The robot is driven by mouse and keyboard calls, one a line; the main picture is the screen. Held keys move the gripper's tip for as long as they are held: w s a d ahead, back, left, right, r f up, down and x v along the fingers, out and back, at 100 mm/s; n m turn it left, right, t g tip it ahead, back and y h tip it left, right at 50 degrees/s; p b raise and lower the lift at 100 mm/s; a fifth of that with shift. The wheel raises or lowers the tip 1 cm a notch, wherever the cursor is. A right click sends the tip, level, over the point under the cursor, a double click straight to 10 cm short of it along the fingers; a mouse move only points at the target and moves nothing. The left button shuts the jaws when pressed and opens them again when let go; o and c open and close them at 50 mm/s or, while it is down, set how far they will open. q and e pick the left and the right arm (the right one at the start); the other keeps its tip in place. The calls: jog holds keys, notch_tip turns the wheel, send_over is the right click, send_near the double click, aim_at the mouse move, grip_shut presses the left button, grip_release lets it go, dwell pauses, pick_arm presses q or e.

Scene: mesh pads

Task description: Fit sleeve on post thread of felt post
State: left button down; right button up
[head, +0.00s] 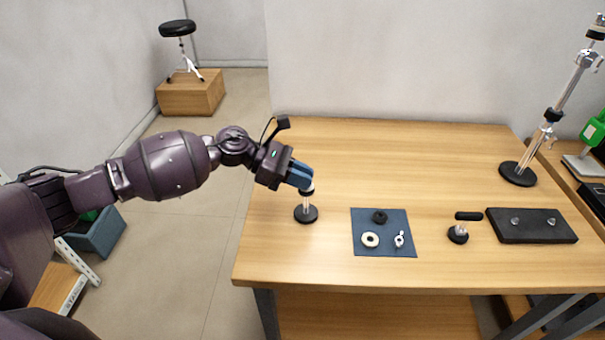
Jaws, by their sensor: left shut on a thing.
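The felt post (306,213) stands upright on a round black base near the table's left side, with a thin metal stem. My left gripper (307,181) comes down from the left, right at the top of the post. Its blue fingers are shut on a small pale piece, which looks like the sleeve (309,187). The sleeve is mostly hidden by the fingers. It appears in line with the stem, but I cannot tell whether it is around the thread or just above it. My right gripper is not in view.
A blue mat (365,249) to the right holds a cream ring (370,240), a black round piece (380,216) and a small wing nut (399,239). The table's back is clear.

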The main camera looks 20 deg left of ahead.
pick_arm(q)
jog(key=c, duration=1)
grip_release()
jog(key=shift+c, duration=0.2)
jog(key=b+v, duration=0.1)
jog(key=v, duration=0.9)
jog(key=shift+a+r, duration=0.15)
jog(key=shift+a, duration=0.25)
